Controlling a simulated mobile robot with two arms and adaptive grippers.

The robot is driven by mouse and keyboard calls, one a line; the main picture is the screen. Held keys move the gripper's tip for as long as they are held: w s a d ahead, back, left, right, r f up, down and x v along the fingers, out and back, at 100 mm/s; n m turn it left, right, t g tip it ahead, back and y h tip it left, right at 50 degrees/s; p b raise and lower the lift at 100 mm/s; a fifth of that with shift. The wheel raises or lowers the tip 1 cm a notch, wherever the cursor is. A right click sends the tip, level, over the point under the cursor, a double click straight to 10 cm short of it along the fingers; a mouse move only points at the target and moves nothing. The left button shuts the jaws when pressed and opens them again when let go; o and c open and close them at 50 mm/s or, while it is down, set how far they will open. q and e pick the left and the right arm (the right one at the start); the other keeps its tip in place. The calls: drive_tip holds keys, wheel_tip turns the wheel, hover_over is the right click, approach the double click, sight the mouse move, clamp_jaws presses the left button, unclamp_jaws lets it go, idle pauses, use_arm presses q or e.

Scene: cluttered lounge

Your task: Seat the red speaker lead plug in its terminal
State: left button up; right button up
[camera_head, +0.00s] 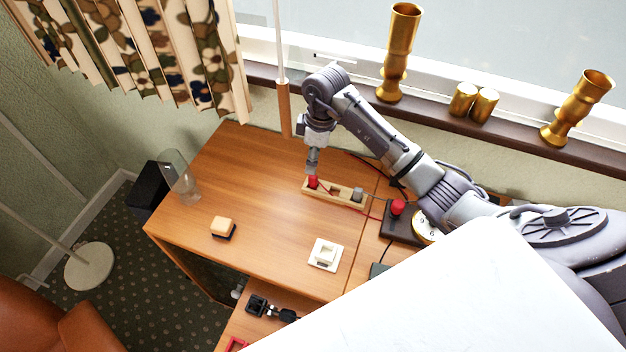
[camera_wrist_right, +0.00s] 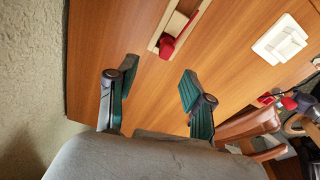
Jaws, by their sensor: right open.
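The red plug (camera_head: 313,182) sits at the left end of a pale wooden holder (camera_head: 341,194) on the desk. A thin red lead runs from near it to the right. In the right wrist view the red plug (camera_wrist_right: 167,47) stands in the holder (camera_wrist_right: 187,12), beyond the fingertips. My right gripper (camera_head: 313,162) is close above the plug. In the right wrist view its fingers (camera_wrist_right: 160,82) are wide apart with nothing between them. A dark box (camera_head: 402,231) with a red piece (camera_head: 398,207) on top is right of the holder; I cannot tell whether it bears the terminal. My left gripper is not in view.
A grey piece (camera_head: 358,194) is at the holder's right end. Brass vases (camera_head: 398,60) line the sill behind my arm.

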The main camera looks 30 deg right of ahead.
sight(313, 176)
drive_tip(key=shift+w+f, duration=0.1)
drive_tip(key=shift+f, duration=0.75)
drive_tip(key=f, duration=0.3)
drive_tip(key=s+f+p, duration=0.1)
drive_tip(key=shift+a+f, duration=0.1)
drive_tip(key=shift+f, duration=0.3)
drive_tip(key=shift+w+f, duration=0.1)
drive_tip(key=shift+f, duration=0.15)
clamp_jaws()
drive_tip(key=shift+r, duration=0.1)
